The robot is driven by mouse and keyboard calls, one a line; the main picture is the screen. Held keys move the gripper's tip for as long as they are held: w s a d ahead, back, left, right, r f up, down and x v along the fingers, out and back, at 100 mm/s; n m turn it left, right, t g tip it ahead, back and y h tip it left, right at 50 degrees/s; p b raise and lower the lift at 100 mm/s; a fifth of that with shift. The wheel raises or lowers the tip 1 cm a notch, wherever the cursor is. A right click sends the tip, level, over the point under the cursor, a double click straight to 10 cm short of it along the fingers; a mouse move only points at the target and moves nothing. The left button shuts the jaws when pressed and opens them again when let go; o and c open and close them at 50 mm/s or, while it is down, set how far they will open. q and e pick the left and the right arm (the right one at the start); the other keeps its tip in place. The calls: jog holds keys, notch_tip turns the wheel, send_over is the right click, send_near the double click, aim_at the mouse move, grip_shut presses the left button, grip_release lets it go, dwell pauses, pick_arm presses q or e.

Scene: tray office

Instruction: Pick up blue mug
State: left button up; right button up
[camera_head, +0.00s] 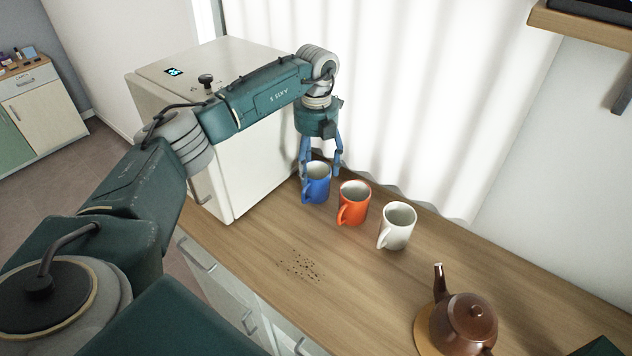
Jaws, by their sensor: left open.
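The blue mug (317,189) stands upright on the wooden counter, at the left end of a row of mugs. Its handle is toward the left front. My left gripper (321,171) points down over the blue mug from above. Its blue fingers are apart, with the tips near the mug's rim. I cannot tell whether the fingers touch the mug. My right gripper is not in view.
An orange mug (354,203) and a white mug (397,226) stand to the right of the blue mug. A brown teapot (468,322) is at the front right. A white cabinet (232,180) stands left, a curtain (420,90) behind. Dark specks (300,265) lie on the counter (350,290).

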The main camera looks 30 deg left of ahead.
pick_arm(q)
jog(key=shift+f, duration=1.2)
jog(key=shift+r, duration=0.1)
jog(key=c, duration=1.2)
